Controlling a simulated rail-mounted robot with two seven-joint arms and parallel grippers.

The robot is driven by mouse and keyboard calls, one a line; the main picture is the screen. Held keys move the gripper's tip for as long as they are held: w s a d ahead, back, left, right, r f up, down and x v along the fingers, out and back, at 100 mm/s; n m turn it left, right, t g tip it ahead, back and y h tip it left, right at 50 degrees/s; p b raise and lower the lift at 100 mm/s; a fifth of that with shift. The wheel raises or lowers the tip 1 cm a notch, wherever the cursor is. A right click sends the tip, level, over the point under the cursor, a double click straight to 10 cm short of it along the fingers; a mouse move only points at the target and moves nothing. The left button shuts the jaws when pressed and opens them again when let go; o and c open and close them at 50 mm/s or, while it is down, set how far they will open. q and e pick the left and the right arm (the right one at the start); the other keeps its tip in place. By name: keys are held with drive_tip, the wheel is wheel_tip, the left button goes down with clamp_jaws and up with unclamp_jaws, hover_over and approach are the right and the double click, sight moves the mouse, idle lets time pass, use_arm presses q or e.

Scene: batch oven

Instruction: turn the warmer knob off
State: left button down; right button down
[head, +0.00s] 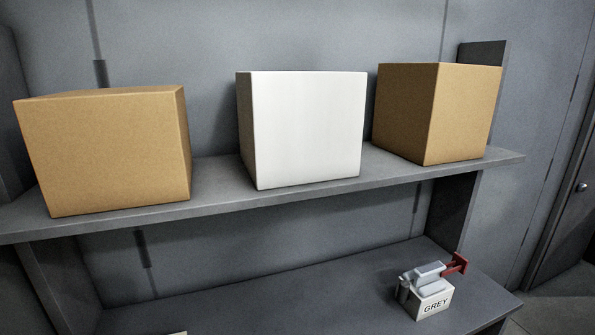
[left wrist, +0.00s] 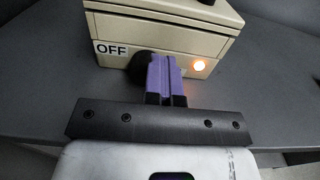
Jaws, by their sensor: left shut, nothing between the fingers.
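The warmer (left wrist: 165,20) is a beige box on a grey surface in the left wrist view. The black round knob (left wrist: 134,62) is right of and below the label, partly hidden by my fingers. An orange lamp (left wrist: 198,66) glows on the right of the front. My left gripper (left wrist: 164,58) has purple fingers, shut and empty, just at the right side of the knob; I cannot tell whether they touch it. My right gripper is not in view.
In the head view, the upper shelf (head: 215,196) holds a brown box (head: 105,150), a white box (head: 305,130) and another brown box (head: 430,110). On the lower shelf (head: 300,290) is a small container labelled "GREY" (head: 434,302), with a red part. The lower shelf's middle is clear.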

use_arm(q)
drive_tip(key=shift+s+a+f, duration=0.1)
drive_tip(key=shift+a+f, duration=0.1)
drive_tip(key=shift+a, duration=0.3)
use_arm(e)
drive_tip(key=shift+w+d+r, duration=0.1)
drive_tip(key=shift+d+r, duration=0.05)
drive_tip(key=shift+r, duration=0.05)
use_arm(q)
drive_tip(key=shift+s+a, duration=0.1)
drive_tip(key=shift+a, duration=0.25)
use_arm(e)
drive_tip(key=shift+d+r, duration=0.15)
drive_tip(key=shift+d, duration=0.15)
use_arm(q)
drive_tip(key=shift+s+a, duration=0.15)
drive_tip(key=shift+a, duration=0.45)
drive_tip(key=shift+d, duration=0.15)
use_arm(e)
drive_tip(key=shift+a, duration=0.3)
